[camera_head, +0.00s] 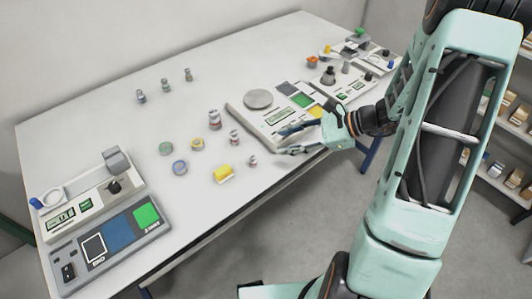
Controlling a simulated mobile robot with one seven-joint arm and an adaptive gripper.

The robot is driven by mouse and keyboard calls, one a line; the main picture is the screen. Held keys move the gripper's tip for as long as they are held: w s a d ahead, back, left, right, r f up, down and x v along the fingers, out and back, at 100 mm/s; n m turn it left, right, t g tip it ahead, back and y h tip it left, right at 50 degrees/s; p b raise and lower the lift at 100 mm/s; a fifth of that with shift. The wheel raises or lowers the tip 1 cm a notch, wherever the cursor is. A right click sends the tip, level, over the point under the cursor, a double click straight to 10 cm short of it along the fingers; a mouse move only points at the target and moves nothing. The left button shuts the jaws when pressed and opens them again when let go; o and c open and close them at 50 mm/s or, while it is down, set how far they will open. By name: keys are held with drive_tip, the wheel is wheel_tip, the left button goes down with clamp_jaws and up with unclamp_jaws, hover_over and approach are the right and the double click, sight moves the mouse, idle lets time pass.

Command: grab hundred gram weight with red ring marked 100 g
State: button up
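Three small metal weights with reddish bands stand in a slanting row near the table's front edge: a larger one (214,119), a middle one (234,138) and a small one (252,161). Their markings are too small to read, so I cannot tell which is the 100 g weight. My gripper (281,142) is open, with its two fingers apart and pointing left. It is over the table's front edge, right of the red-banded weights and apart from them. No weight shows between its fingers.
A flat scale (248,117) with a round pan lies just behind my gripper. Other weights (164,84) stand farther back. Devices (110,245) fill the left end.

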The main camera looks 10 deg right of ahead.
sight(255, 157)
drive_tip(key=s+m+y, duration=0.1)
drive_tip(key=s, duration=0.1)
drive_tip(key=s+m+y, duration=0.1)
drive_tip(key=s+m, duration=0.1)
drive_tip(key=shift+a+f, duration=0.1)
drive_tip(key=shift+a, duration=0.1)
drive_tip(key=shift+s+a+m, duration=0.15)
drive_tip(key=shift+s+m, duration=0.15)
drive_tip(key=shift+a+y, duration=0.3)
drive_tip(key=x, duration=1)
drive_tip(key=shift+w+f, duration=0.2)
drive_tip(key=shift+c, duration=0.3)
clamp_jaws()
